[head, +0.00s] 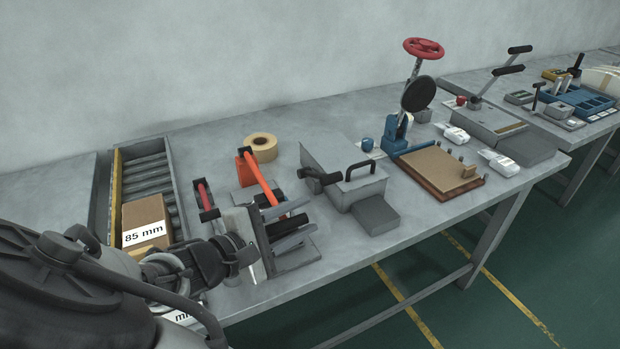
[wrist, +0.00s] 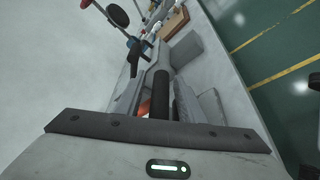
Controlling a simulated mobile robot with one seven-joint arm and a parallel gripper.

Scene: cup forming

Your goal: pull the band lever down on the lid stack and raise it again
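Which bar is the band lever is unclear. In the wrist view a black cylindrical grip (wrist: 160,95) lies straight ahead of the palm.
A cardboard box marked 85 mm (head: 146,221) sits in a roller tray (head: 117,190) at left. A tape roll (head: 261,147) lies behind the station. A grey box with a black handle (head: 345,172) stands to the right. The bench front edge is close.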

